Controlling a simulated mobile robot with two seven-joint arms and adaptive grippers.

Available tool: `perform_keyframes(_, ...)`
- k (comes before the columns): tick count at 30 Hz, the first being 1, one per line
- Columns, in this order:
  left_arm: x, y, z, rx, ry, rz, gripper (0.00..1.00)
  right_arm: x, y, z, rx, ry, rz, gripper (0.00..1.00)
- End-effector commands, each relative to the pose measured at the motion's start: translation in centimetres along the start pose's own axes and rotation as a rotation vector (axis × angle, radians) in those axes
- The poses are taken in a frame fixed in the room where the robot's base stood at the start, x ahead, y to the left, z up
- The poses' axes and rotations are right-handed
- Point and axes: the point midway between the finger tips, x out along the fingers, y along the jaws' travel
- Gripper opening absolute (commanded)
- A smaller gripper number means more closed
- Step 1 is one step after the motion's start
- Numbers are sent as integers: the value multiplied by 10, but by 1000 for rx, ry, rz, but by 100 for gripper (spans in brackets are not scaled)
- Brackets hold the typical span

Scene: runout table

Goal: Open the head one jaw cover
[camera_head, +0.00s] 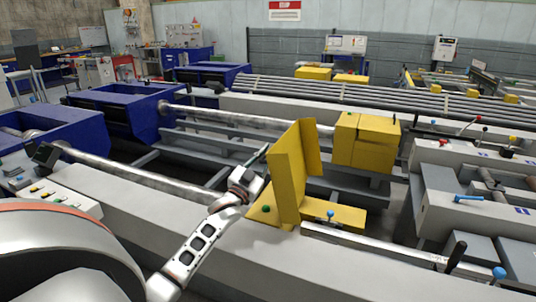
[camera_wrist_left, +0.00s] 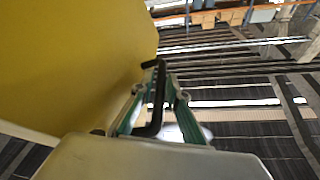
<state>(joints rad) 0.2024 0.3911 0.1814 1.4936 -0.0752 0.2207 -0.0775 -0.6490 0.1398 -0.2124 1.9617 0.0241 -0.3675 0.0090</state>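A yellow jaw cover (camera_head: 286,180) stands on the near machine bed with its tall panel upright and tilted. Its yellow base plate (camera_head: 338,216) lies flat at the right, and a green knob (camera_head: 266,209) shows low on the left. My left gripper (camera_head: 263,158) is on the left side of the upright panel, close to its face. In the left wrist view the yellow panel (camera_wrist_left: 70,65) fills the upper left, beside the gripper (camera_wrist_left: 157,95). My right gripper is out of view.
A second yellow cover (camera_head: 366,140) sits closed on the bed behind. Long bars (camera_head: 150,180) run across from blue housings (camera_head: 115,107). A rail with blue-knobbed levers (camera_head: 380,247) lies right of the near cover. A button panel (camera_head: 48,197) stands at the left.

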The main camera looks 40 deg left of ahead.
Motion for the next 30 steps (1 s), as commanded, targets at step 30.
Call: perform_keyframes(30,-101,0,1,1,-3,1,26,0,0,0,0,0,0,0)
